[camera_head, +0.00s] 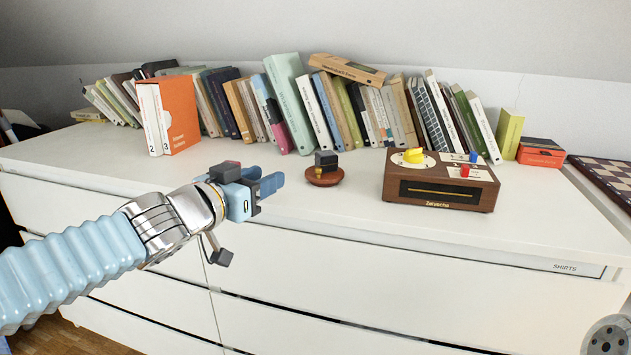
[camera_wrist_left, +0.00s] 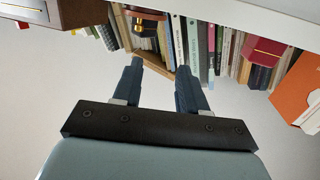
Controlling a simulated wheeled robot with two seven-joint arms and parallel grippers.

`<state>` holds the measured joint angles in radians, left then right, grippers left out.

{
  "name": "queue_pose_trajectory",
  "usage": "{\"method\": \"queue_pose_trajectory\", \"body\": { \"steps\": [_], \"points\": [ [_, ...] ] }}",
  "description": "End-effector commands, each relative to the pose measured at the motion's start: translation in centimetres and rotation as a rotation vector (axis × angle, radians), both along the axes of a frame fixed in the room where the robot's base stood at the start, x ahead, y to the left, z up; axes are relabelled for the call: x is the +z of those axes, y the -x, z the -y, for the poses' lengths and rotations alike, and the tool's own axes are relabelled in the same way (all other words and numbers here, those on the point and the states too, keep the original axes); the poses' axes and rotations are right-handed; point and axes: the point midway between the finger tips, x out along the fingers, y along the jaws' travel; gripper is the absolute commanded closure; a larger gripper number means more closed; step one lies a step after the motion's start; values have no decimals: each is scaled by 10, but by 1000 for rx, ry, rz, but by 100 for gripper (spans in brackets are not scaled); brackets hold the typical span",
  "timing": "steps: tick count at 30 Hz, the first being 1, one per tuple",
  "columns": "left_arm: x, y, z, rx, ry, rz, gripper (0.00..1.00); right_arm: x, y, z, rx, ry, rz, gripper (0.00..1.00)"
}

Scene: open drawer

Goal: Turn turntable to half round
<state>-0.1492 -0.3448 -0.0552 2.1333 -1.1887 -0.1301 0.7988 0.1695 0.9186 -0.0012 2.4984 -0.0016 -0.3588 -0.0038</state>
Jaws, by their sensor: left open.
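The turntable (camera_head: 325,177) is a small round reddish-brown wooden disc on the white dresser top, near its front edge. A small black block (camera_head: 326,159) with a yellowish part stands on it. My left gripper (camera_head: 272,185) is open and empty, to the left of the turntable and apart from it, with its blue fingers pointing right. In the left wrist view, the two dark fingers (camera_wrist_left: 160,90) are spread with nothing between them. The turntable's area shows at the top edge there, partly cut off. My right gripper is not in view.
A brown wooden box (camera_head: 440,192) with a yellow knob stands to the right of the turntable. A row of books (camera_head: 300,105) lines the wall behind. The dresser top (camera_head: 225,152) is clear between.

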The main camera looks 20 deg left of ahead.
Motion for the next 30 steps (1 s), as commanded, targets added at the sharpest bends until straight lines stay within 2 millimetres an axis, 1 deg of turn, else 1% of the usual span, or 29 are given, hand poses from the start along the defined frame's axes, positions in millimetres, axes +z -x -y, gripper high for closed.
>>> {"method": "queue_pose_trajectory", "body": {
  "steps": [1, 3, 6, 8, 11, 14, 18, 24, 27, 30],
  "points": [
    [-11, 11, 0, -34, 8, 23, 58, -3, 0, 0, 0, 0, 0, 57],
    [-18, 23, 2, -79, 18, 50, 58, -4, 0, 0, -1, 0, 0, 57],
    [-23, 30, 6, -114, 28, 68, 58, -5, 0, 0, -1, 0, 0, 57],
    [-25, 29, 8, -123, 30, 74, 58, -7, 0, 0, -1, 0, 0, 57],
    [-26, 17, 14, -125, 30, 74, 58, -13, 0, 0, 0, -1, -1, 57],
    [-28, -2, 21, -124, 30, 73, 58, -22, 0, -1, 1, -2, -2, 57],
    [-28, -33, 34, -125, 29, 73, 58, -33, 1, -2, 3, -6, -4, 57],
    [-26, -72, 50, -125, 32, 75, 58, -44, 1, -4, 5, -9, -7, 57],
    [-24, -84, 55, -125, 31, 75, 58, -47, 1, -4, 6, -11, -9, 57],
    [-23, -92, 58, -124, 32, 75, 58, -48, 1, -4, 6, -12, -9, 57]
  ]
}}
